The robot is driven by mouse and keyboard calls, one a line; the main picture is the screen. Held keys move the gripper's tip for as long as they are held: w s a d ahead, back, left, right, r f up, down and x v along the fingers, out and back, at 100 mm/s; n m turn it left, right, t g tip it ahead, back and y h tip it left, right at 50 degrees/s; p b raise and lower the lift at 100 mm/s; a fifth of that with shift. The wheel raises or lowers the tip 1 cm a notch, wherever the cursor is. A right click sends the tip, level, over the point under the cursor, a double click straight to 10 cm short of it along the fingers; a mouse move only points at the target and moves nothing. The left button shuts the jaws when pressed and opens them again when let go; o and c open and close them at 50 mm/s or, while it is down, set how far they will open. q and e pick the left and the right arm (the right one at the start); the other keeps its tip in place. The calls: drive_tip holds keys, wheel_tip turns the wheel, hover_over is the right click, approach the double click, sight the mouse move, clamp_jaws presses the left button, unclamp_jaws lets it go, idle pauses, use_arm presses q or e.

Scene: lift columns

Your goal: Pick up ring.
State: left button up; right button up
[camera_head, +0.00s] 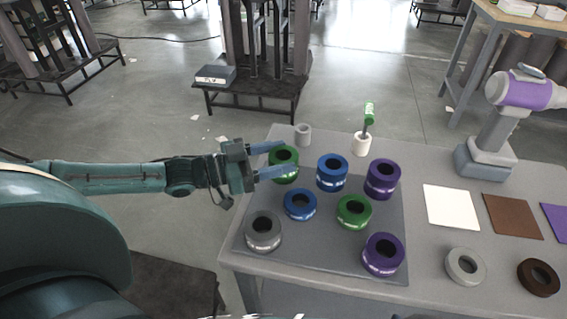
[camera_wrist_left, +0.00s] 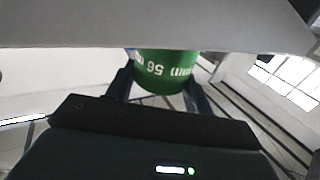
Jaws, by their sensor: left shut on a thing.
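A green ring (camera_head: 285,178) is at the back left of the dark mat (camera_head: 330,262). My left gripper (camera_head: 283,158) reaches it from the left, one blue finger on each side, and is shut on it. In the left wrist view the green ring (camera_wrist_left: 165,72) shows white lettering that reads 56 mm, upside down, between the fingers. I cannot tell whether it is clear of the mat. Other rings are a blue one (camera_head: 332,183), a smaller blue one (camera_head: 300,214), a green one (camera_head: 353,222), purple ones (camera_head: 382,192) (camera_head: 384,265) and a grey one (camera_head: 263,241). My right gripper is out of view.
Behind the rings stand a small grey cylinder (camera_head: 303,135) and a white holder (camera_head: 362,146) with a green-topped tool (camera_head: 369,113). On the right are white (camera_head: 451,207) and brown (camera_head: 512,216) squares, a pale ring (camera_head: 452,279), a brown ring (camera_head: 525,286) and a purple-and-grey device (camera_head: 490,150).

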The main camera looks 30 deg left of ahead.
use_arm(q)
drive_tip(key=c, duration=0.3)
drive_tip(key=shift+r, duration=0.1)
